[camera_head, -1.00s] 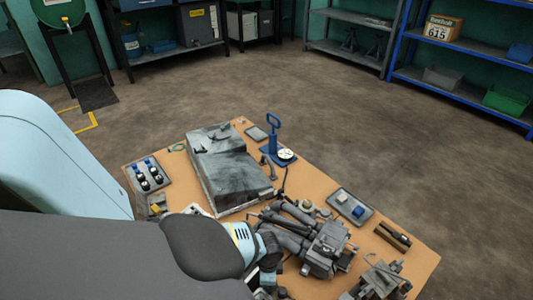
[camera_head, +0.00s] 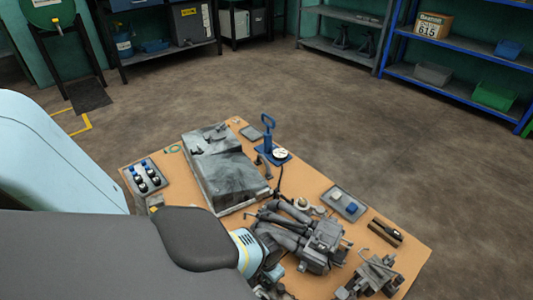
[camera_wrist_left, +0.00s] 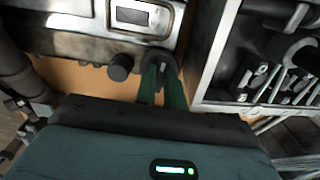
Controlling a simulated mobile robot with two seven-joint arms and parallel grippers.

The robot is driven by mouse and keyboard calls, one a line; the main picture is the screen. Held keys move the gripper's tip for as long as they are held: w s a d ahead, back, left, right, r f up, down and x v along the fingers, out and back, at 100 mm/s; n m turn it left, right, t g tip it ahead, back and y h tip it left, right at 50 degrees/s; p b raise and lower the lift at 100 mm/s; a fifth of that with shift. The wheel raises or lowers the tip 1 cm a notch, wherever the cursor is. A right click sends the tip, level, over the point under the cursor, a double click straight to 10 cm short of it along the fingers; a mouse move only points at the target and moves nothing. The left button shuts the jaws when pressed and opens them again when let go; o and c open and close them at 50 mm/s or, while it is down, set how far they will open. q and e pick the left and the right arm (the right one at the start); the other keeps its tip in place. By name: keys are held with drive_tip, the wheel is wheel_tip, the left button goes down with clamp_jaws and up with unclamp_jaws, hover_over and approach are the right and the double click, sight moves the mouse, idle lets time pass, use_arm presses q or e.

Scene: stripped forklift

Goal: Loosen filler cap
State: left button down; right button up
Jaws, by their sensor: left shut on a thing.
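In the left wrist view my left gripper (camera_wrist_left: 160,86) reaches with its green fingers to the lower edge of a grey metal housing (camera_wrist_left: 90,30). The fingers are shut on a small dark part (camera_wrist_left: 158,56) at that edge, probably the filler cap; its shape is mostly hidden between them. A dark round knob (camera_wrist_left: 120,67) sticks out just left of the fingers, apart from them. In the head view my left wrist hangs over the near edge of the table, and its fingertips and the cap are hidden there. My right gripper is in neither view.
A tan table (camera_head: 290,205) carries a grey cover-like part (camera_head: 220,165), a dark mechanical assembly (camera_head: 310,240), a blue hand pump (camera_head: 268,140) and small trays (camera_head: 345,203). A case of wrenches (camera_wrist_left: 255,70) lies right of the gripper. Open floor surrounds the table's far side.

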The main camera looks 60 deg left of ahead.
use_arm(q)
drive_tip(key=shift+n, duration=0.3)
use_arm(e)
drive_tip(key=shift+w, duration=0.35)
use_arm(q)
drive_tip(key=c, duration=1.5)
unclamp_jaws()
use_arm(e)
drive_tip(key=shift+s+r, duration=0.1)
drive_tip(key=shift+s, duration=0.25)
